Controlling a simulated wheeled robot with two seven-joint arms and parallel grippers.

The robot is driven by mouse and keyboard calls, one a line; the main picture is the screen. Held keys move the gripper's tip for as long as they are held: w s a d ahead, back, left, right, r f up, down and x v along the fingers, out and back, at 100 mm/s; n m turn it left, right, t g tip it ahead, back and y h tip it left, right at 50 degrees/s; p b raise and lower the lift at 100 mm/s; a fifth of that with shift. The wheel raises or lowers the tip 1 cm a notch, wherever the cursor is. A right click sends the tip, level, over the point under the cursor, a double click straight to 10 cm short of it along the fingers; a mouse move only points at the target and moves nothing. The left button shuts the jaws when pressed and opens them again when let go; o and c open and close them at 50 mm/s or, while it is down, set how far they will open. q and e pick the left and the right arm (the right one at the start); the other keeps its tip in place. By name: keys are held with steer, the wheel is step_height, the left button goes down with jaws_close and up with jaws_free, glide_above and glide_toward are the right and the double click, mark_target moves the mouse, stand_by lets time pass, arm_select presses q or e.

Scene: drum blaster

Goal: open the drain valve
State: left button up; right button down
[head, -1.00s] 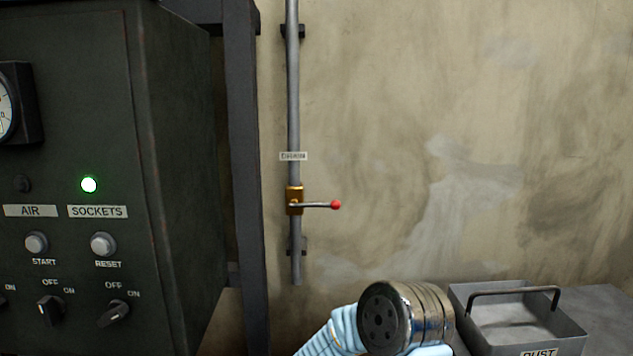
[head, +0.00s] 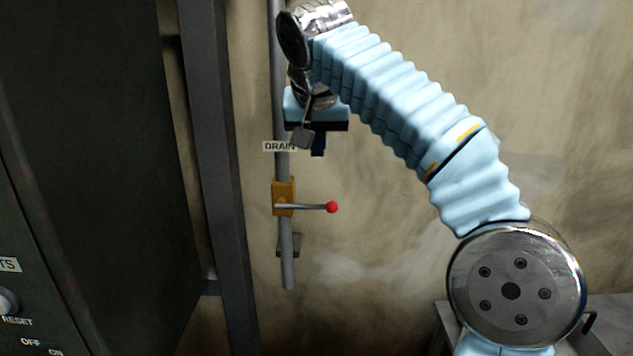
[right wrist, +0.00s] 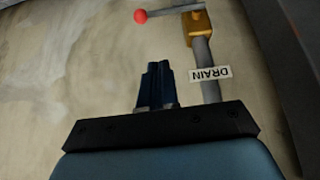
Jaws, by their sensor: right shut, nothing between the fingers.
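The drain valve (head: 284,198) is a brass body on a grey vertical pipe (head: 288,262) fixed to the wall. Its lever (head: 308,207) lies level and points right, ending in a red ball knob (head: 332,207). In the right wrist view the valve body (right wrist: 199,28) and red knob (right wrist: 140,16) show upside down near the top. My right gripper (head: 318,152) is above the lever, beside the DRAIN label (head: 279,146), pointing down. In the right wrist view its dark blue fingers (right wrist: 156,72) are together and empty, apart from the lever. My left gripper is out of view.
A dark cabinet (head: 90,150) and a dark steel post (head: 218,180) stand left of the pipe. A grey metal bin (head: 445,322) at lower right is partly hidden by my right arm. The wall area right of the knob is clear.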

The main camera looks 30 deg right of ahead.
steer(key=shift+s+d+r, duration=0.15)
steer(key=shift+s+r, duration=0.05)
steer(key=shift+r, duration=0.1)
steer(key=shift+f, duration=0.1)
steer(key=b, duration=0.2)
glide_above(320, 205)
step_height(320, 205, down, 9)
steer(key=shift+r, duration=0.15)
steer(key=shift+s+a+f, duration=0.15)
steer(key=shift+s+f, duration=0.05)
steer(key=shift+f, duration=0.65)
steer(key=shift+s+a+f, duration=0.15)
steer(key=shift+s+f, duration=0.05)
steer(key=shift+f, duration=0.65)
steer(key=shift+f+b, duration=0.1)
steer(key=shift+b, duration=0.2)
